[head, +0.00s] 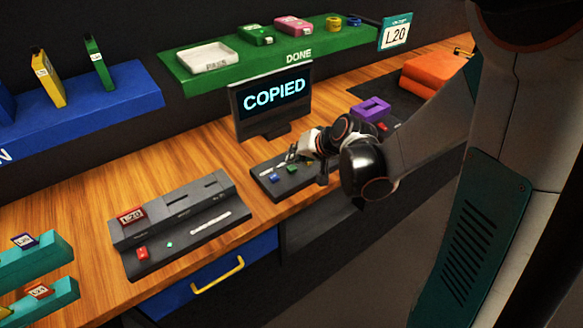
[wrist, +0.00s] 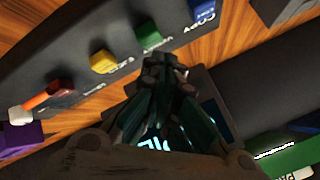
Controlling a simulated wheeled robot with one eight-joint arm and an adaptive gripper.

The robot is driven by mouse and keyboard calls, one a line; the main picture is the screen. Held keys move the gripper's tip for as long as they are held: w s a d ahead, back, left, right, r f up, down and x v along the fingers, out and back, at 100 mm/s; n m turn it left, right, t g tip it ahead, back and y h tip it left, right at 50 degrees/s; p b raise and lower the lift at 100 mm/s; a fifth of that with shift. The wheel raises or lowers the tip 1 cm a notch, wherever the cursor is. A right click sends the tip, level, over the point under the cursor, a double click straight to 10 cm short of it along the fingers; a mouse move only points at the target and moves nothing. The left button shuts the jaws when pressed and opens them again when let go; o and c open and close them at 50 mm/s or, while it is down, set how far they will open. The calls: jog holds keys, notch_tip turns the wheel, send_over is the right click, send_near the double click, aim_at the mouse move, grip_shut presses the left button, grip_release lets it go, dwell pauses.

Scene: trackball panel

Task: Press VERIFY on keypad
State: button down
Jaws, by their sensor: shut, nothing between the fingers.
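The dark keypad (head: 268,185) lies on the wooden bench below the monitor. Blue (head: 274,178), green (head: 292,168) and yellow (head: 309,162) buttons show on it. In the wrist view the blue (wrist: 204,9), green (wrist: 148,36), yellow (wrist: 103,62) and red (wrist: 60,89) buttons stand in a row; their labels are partly hidden or too small, so I cannot tell which is VERIFY. My gripper (head: 293,153) is shut and empty over the keypad's far side. In the wrist view its fingertips (wrist: 166,66) appear near the green button; contact cannot be told.
The monitor (head: 272,98) behind the keypad reads COPIED. A dark slotted device (head: 180,217) with a red cartridge stands at left. A purple object (head: 371,107) and orange stack (head: 433,75) are at right. A green DONE shelf (head: 235,72) hangs above. Bare wood lies left of the keypad.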

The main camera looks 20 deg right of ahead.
aim_at(294, 167)
jog(key=shift+f+b, duration=0.35)
jog(key=shift+f, duration=0.05)
jog(key=shift+f+b, duration=0.5)
dwell(0.7)
jog(key=shift+r, duration=0.1)
jog(key=shift+r+p, duration=0.75)
jog(key=shift+r, duration=0.15)
jog(key=shift+r+p, duration=1.85)
jog(key=shift+r, duration=0.6)
